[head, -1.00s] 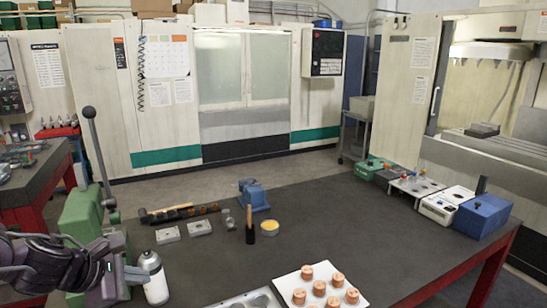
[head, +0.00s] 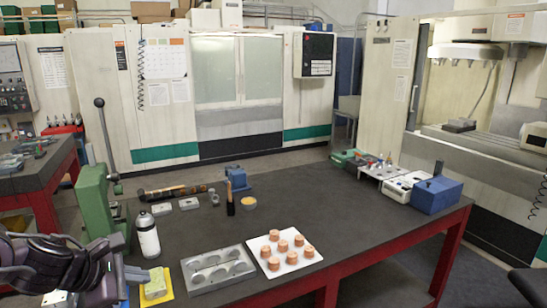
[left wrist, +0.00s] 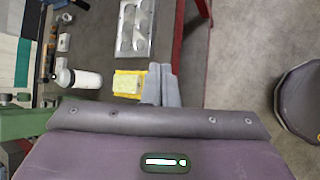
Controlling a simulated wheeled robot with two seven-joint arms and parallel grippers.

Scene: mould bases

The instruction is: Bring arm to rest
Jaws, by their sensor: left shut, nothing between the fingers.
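My left arm comes in at the lower left of the head view, with its gripper (head: 135,275) low at the table's near left edge. In the left wrist view its fingers (left wrist: 161,84) are together with nothing between them. They show right beside a yellow sponge on a yellow cloth (left wrist: 128,84); whether they touch it I cannot tell. The sponge also shows in the head view (head: 155,285). My right gripper is in neither view.
On the dark table (head: 330,215) stand a white bottle (head: 147,236), a grey mould tray (head: 217,268), a white board (head: 282,252) with several copper pieces, a green press (head: 95,205) and a blue box (head: 436,194). A dark round seat (left wrist: 303,100) stands off the table.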

